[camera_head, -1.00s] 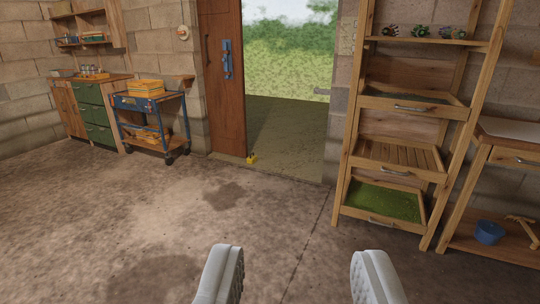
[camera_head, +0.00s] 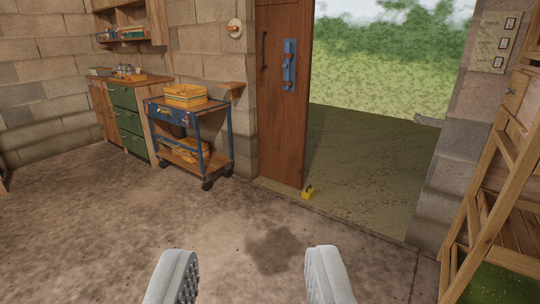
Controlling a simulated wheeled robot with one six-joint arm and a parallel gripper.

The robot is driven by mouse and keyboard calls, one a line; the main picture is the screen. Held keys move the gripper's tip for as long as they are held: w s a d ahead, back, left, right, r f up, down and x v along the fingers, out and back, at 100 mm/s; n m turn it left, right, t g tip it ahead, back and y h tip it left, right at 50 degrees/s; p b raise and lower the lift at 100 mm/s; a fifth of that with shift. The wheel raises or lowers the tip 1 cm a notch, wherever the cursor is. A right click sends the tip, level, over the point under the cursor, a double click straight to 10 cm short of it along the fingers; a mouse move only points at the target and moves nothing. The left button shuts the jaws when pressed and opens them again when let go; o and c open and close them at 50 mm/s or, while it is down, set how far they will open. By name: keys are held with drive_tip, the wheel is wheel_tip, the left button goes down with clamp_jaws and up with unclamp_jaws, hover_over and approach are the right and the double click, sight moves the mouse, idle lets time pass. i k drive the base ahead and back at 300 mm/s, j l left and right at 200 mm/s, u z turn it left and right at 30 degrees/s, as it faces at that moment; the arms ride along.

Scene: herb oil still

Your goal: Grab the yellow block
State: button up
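A small yellow block (camera_head: 308,192) lies on the floor at the bottom corner of the open wooden door (camera_head: 282,100), at the doorway's threshold. A small dark part shows on its top. My gripper (camera_head: 250,276) is open and empty at the bottom of the view, with its two pale fingers well apart. The block is well ahead of the gripper and a little to its right, with bare floor between them.
A blue cart (camera_head: 188,133) with orange boxes stands left of the door. A green-drawer cabinet (camera_head: 128,118) is farther left. A wooden rack (camera_head: 497,200) stands at the right. The concrete floor (camera_head: 120,220) ahead is clear.

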sight(309, 191)
drive_tip(key=i, duration=2.15)
drive_tip(key=i+j+z, duration=0.2)
drive_tip(key=i+z, duration=0.2)
drive_tip(key=i, duration=0.5)
drive_tip(key=i+j+z, duration=0.45)
drive_tip(key=i, duration=0.35)
drive_tip(key=i+j+z, duration=0.4)
drive_tip(key=i+j, duration=0.35)
drive_tip(key=j, duration=0.1)
